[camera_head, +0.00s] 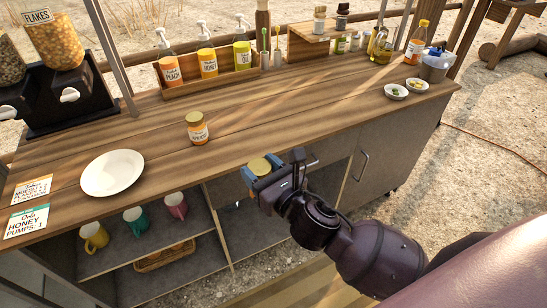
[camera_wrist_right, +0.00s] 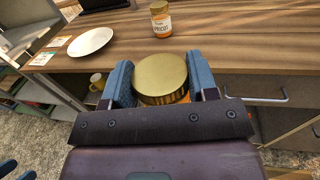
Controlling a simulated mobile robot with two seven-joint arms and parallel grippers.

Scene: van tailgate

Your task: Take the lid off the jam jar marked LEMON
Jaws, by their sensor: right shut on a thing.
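My right gripper (camera_head: 275,175) is shut on a jar with a wide gold lid (camera_head: 259,167), at the front edge of the counter. In the right wrist view the gold lid (camera_wrist_right: 161,76) sits between the two blue fingers, with a little orange-yellow showing below it. The lid is on the jar; its label is hidden, so I cannot read LEMON. Another gold-lidded jar (camera_head: 197,128) stands upright on the counter; its label reads APRICOT in the right wrist view (camera_wrist_right: 161,20). Small blue tips at that view's lower left may be my left gripper; the head view does not show it.
A white plate (camera_head: 112,173) lies on the counter (camera_head: 280,112), left of the apricot jar. Pump bottles and condiments line the back. Two small bowls (camera_head: 396,91) stand at the right. Mugs (camera_head: 134,220) are on the shelf below. The counter's middle is clear.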

